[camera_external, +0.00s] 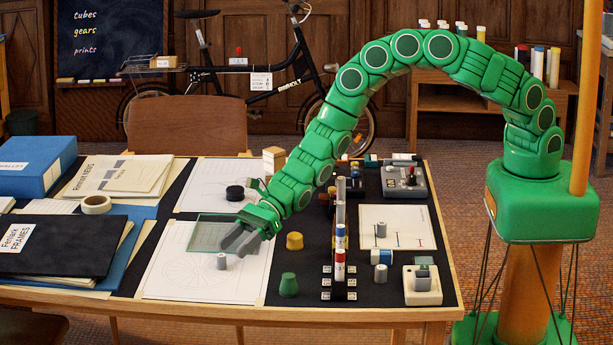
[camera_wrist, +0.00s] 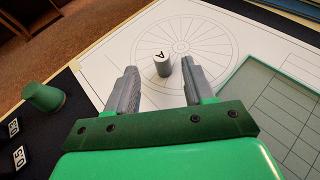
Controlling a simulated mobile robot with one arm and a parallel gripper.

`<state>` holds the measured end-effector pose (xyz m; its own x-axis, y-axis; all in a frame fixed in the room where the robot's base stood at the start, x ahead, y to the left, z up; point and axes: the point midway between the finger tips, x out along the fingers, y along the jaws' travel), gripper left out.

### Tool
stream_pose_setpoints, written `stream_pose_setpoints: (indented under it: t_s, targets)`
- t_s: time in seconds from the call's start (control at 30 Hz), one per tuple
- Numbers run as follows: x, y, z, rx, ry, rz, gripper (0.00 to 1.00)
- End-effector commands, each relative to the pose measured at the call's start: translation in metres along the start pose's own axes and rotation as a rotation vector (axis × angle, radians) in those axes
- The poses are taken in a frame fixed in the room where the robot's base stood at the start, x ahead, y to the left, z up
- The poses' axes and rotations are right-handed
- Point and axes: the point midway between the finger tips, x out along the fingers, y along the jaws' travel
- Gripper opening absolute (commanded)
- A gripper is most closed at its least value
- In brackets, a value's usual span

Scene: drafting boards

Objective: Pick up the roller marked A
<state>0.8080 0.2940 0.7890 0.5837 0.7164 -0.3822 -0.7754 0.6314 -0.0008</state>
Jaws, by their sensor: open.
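The roller marked A (camera_wrist: 162,65) is a small grey-white cylinder standing upright on a white sheet with a wheel drawing (camera_wrist: 120,50); its letter shows on top. In the external view the roller (camera_external: 221,262) stands just below and in front of my gripper (camera_external: 236,245). In the wrist view my gripper (camera_wrist: 158,66) is open, with its two grey fingers apart. The roller appears in the gap between the fingertips, touching neither. I cannot tell exactly how high the tips are above the sheet.
A green transparent plate (camera_external: 207,235) lies beside the roller. A black round piece (camera_external: 235,193) is behind. Folders (camera_external: 60,250) cover the left side.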

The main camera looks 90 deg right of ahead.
Motion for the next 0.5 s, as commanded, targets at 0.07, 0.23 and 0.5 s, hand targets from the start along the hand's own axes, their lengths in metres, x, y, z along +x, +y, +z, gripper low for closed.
stream_pose_setpoints:
  t_s: [0.07, 0.23, 0.5]
  targets:
    - [0.003, 0.0, -0.001, -0.001, 0.001, 0.001, 0.53]
    - [0.015, 0.0, -0.003, -0.001, 0.005, 0.002, 0.53]
    - [0.04, -0.004, -0.002, -0.003, 0.002, 0.0, 0.53]
